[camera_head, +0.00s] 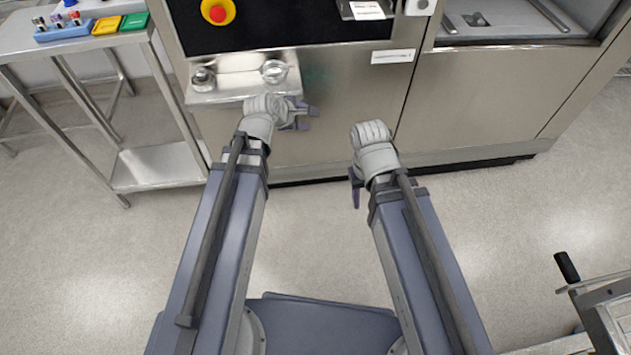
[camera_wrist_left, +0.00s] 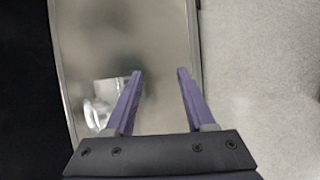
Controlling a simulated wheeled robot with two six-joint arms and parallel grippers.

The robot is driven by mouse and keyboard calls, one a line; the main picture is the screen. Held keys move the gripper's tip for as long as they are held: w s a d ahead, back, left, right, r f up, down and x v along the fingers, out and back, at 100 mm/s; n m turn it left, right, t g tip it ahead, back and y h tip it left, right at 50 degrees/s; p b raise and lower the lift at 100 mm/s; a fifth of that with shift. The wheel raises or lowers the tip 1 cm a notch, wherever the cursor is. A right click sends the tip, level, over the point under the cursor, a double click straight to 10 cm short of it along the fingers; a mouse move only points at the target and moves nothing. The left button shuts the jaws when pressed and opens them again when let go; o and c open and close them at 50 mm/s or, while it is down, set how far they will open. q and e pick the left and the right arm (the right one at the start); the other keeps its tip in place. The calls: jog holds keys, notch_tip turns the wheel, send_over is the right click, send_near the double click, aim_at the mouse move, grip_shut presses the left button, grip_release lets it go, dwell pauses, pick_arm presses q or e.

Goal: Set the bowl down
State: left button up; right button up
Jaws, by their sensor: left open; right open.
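A small shiny round bowl (camera_head: 274,71) rests on the metal shelf (camera_head: 225,95) on the front of the machine, near its right end. My left gripper (camera_head: 308,115) is at the shelf's front right corner, in front of the bowl and apart from it. In the left wrist view its two purple fingers (camera_wrist_left: 158,75) are spread with nothing between them. A shiny metal object (camera_wrist_left: 98,112), partly hidden by the left finger, shows there on the shelf; I cannot tell if it is the bowl. My right gripper (camera_head: 355,188) is open and empty over the floor.
A round metal item (camera_head: 203,79) sits at the shelf's left end. A steel cart (camera_head: 150,165) with coloured trays (camera_head: 106,25) stands at the left. A red button (camera_head: 218,13) is on the machine above. Another cart (camera_head: 610,310) is at the lower right. The floor between is clear.

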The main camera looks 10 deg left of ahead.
pick_arm(q)
jog(key=s+d+f+m+g+y, duration=0.2)
jog(key=s+d+f+m+g, duration=0.1)
jog(key=s+m, duration=0.6)
jog(key=s+d+f+m+g+y, duration=0.2)
jog(key=s+d+f+m+g, duration=0.1)
jog(key=s+m, duration=0.7)
jog(key=d+m+g, duration=0.1)
jog(key=m+g, duration=0.1)
jog(key=m, duration=0.2)
jog(key=shift+s+f+g+y, duration=0.15)
jog(key=shift+s+g+y, duration=0.15)
jog(key=shift+g, duration=0.1)
